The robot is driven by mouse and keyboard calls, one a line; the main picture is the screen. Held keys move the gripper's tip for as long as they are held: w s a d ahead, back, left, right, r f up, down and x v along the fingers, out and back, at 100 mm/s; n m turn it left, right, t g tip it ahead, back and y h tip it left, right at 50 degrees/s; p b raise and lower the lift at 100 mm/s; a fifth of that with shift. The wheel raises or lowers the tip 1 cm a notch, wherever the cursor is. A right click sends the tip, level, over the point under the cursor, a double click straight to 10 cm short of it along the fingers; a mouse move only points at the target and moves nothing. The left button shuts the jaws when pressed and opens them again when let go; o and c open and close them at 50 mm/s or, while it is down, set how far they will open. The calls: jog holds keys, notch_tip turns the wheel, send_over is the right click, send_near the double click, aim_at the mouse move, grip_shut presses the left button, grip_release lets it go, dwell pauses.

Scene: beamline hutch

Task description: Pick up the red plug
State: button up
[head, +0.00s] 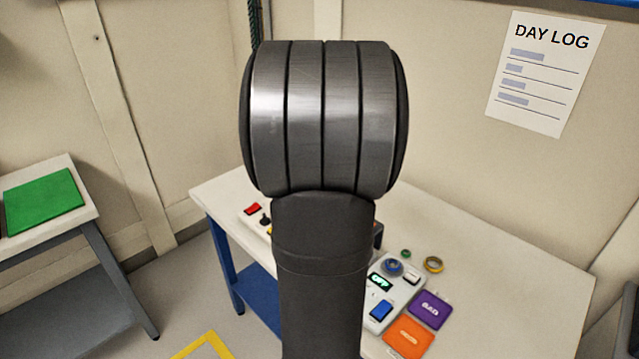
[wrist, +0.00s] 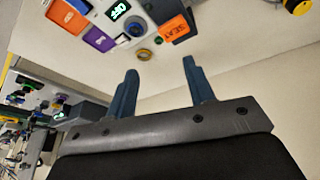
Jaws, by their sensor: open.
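A small red piece (head: 252,209) shows in the head view on a pale panel at the table's left end; I cannot tell whether it is the red plug. No clear red plug shows in the wrist view. My gripper (wrist: 160,70) is open in the wrist view, its two blue fingers apart with nothing between them. In the head view my own arm hides the gripper and the middle of the table.
The white table (head: 500,270) holds a control box (head: 378,322), a purple pad (head: 430,308), an orange pad (head: 408,338) and a yellow ring (head: 433,264). In the wrist view an orange SEAT block (wrist: 174,30) lies beyond the fingers. The table's right side is clear.

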jog(key=w+a+f+t, duration=0.1)
jog(key=w+a+f, duration=0.4)
jog(key=w+a, duration=0.7)
jog(key=f, duration=0.3)
jog(key=d+f, duration=0.1)
jog(key=f, duration=0.7)
jog(key=shift+w+d, duration=0.15)
jog(key=shift+d, duration=0.05)
jog(key=shift+x, duration=3)
grip_shut()
